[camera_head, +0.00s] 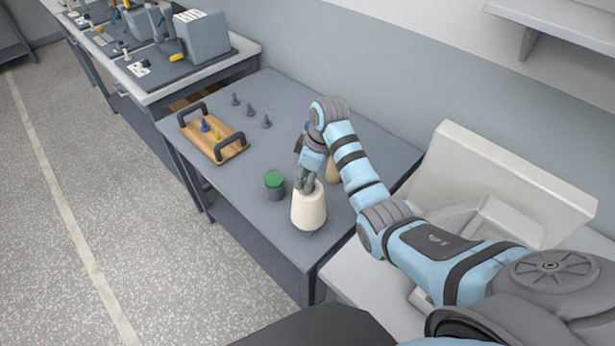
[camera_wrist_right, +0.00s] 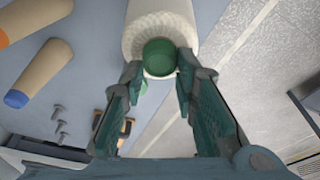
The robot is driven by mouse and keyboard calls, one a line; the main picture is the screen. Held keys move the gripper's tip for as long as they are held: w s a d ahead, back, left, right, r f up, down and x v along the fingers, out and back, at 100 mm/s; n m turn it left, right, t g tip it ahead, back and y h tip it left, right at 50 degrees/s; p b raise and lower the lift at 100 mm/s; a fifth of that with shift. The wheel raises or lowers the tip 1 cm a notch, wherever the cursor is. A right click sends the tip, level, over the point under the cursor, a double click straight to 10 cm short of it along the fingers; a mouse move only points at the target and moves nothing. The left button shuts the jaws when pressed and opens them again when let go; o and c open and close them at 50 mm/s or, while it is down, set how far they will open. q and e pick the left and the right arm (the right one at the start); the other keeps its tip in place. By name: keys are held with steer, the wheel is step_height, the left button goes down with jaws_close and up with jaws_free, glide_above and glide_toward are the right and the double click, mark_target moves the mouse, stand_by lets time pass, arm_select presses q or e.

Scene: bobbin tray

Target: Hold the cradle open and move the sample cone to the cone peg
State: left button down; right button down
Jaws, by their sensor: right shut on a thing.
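A cream cone (camera_head: 309,212) is upright near the table's front right corner. My right gripper (camera_head: 309,184) reaches down from above and is shut on the cone's narrow top. In the right wrist view the same cone (camera_wrist_right: 137,30) shows its green tip (camera_wrist_right: 160,57) between the fingers (camera_wrist_right: 158,88). I cannot tell whether the cone's base touches the table. Several small grey pegs (camera_head: 250,110) stand on the table's far left part. I cannot make out the cradle with certainty. My left gripper is out of view.
A wooden tray (camera_head: 236,152) with black handles lies farther left. A tan cone (camera_head: 332,174) is partly behind my arm; blue-tipped (camera_wrist_right: 42,74) and orange-tipped (camera_wrist_right: 32,14) ones show in the wrist view.

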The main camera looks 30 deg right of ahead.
steer(key=shift+f, duration=0.8)
steer(key=c, duration=1.2)
jaws_free()
steer(key=r, duration=0.2)
steer(key=s+r, duration=0.1)
steer(key=r, duration=0.2)
steer(key=d+r, duration=0.1)
steer(key=r, duration=0.1)
steer(key=shift+s+r, duration=0.15)
steer(key=shift+r, duration=0.05)
